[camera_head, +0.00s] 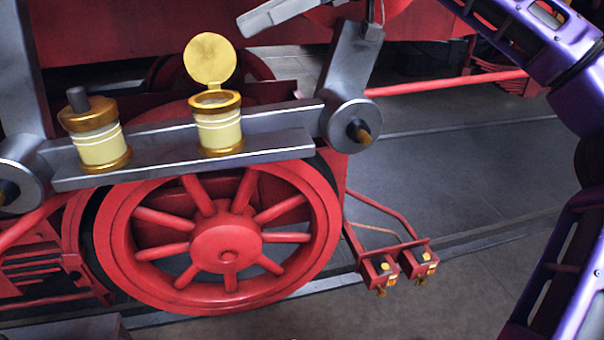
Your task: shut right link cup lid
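The right link cup (220,132) is a cream and brass cup standing upright on a grey link bar. Its round brass lid (210,59) stands open, raised above the back of the rim. The left cup (100,147) stands on the same bar, with a brass top and a dark knob on it. My purple arm shows along the right edge, well to the right of the cups. My gripper is out of the picture.
The grey link bar (180,165) runs across a red spoked wheel (228,240). A grey upright lever (350,70) and round pivot (350,122) stand right of the right cup. A red rod (445,83) extends rightward. The floor (450,165) at right is clear.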

